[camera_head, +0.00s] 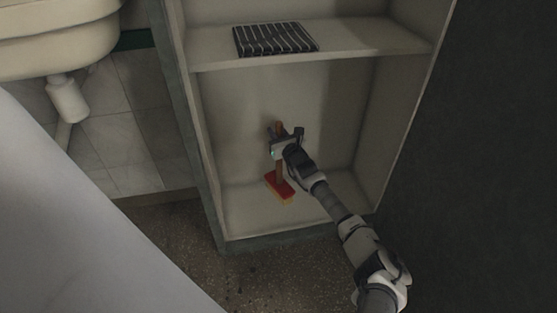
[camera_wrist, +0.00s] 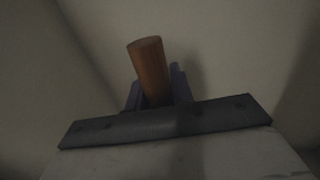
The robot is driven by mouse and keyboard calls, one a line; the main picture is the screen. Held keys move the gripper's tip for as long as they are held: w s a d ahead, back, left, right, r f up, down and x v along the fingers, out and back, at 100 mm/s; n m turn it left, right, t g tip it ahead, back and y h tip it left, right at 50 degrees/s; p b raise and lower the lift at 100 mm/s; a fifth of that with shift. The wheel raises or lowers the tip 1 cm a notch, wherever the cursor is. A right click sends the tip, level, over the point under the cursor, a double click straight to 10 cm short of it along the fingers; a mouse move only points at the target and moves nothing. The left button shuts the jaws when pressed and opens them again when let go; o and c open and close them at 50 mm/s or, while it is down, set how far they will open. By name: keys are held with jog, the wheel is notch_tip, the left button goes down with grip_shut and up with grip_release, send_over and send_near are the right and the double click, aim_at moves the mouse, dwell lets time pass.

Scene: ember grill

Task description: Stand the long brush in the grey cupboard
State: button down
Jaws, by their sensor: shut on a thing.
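The long brush (camera_head: 279,186) has a wooden handle and a red head with pale bristles below. It is upright inside the lower compartment of the grey cupboard (camera_head: 214,217), its head low near the compartment floor; I cannot tell whether the bristles touch it. My gripper (camera_head: 281,140) is shut on the handle near its top. In the wrist view the handle's top end (camera_wrist: 148,62) sticks up between the fingers, tilted slightly in the picture. The brush head is hidden in the wrist view.
A shelf (camera_head: 365,40) above the brush holds a dark striped folded cloth (camera_head: 275,38). The cupboard's side walls stand left and right of my arm. A sink (camera_head: 55,35) is at the upper left, and a pale surface (camera_head: 70,230) fills the lower left.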

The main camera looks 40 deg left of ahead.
notch_tip(320, 180, down, 9)
jog(key=b, duration=0.2)
jog(key=shift+f+b, duration=0.2)
jog(key=shift+b, duration=0.1)
jog(key=shift+f, duration=0.25)
jog(key=c, duration=1.2)
grip_release()
jog(key=p+v, duration=0.4)
jog(key=v, duration=0.8)
jog(key=shift+r, duration=0.25)
jog(key=shift+s, duration=0.1)
